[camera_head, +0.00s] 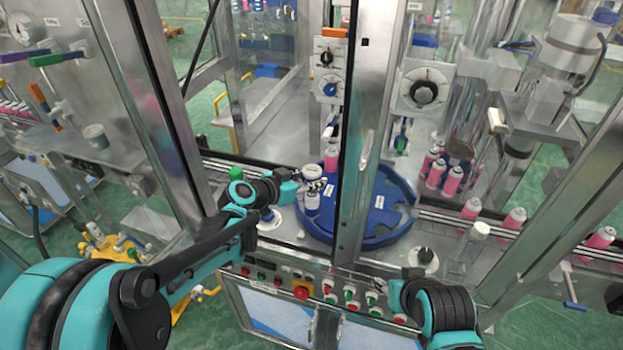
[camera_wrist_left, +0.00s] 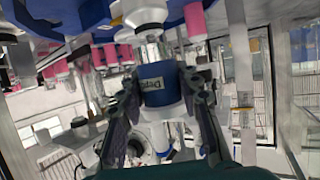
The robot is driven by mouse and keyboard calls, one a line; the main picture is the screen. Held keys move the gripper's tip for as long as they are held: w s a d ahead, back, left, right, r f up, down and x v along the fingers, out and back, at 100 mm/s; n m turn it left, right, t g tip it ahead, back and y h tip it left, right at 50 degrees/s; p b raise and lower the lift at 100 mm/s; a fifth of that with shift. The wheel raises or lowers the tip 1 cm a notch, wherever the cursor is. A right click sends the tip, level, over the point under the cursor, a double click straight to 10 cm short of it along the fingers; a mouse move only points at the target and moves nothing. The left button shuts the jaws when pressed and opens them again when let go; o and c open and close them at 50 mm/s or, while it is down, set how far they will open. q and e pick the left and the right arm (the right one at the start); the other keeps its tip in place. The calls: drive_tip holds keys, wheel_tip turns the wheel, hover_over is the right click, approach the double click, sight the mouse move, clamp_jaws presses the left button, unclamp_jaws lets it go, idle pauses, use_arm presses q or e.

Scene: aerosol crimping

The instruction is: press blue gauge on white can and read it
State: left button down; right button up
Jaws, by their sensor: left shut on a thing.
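My left gripper (camera_head: 312,187) is shut on the blue gauge (camera_head: 312,203), at the left edge of the round blue turntable (camera_head: 400,232). A white round part tops the gauge in the head view. In the left wrist view my left gripper (camera_wrist_left: 165,98) has a finger on each side of the gauge (camera_wrist_left: 161,84), whose white label partly reads "Dep". A clear or metallic stem and a white round part lie beyond it there. I cannot make out a white can for sure, nor whether the gauge touches one. The dial reading is not legible.
A steel post (camera_head: 358,150) stands just right of my left gripper. Pink cans (camera_head: 436,174) stand behind the turntable and along the right conveyor. A control panel with a red button (camera_head: 301,292) runs along the front. A clear container (camera_head: 477,238) stands at right.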

sight(312, 170)
use_arm(q)
drive_tip(key=shift+f+b, duration=0.9)
drive_tip(key=shift+f, duration=0.05)
idle(1.0)
drive_tip(key=shift+r, duration=0.15)
drive_tip(key=shift+r+p, duration=2)
drive_tip(key=shift+r, duration=0.4)
drive_tip(key=s+a+p, duration=0.1)
drive_tip(key=s+a, duration=1)
drive_tip(key=s, duration=0.1)
drive_tip(key=shift+s+a, duration=0.25)
drive_tip(key=shift+a, duration=0.05)
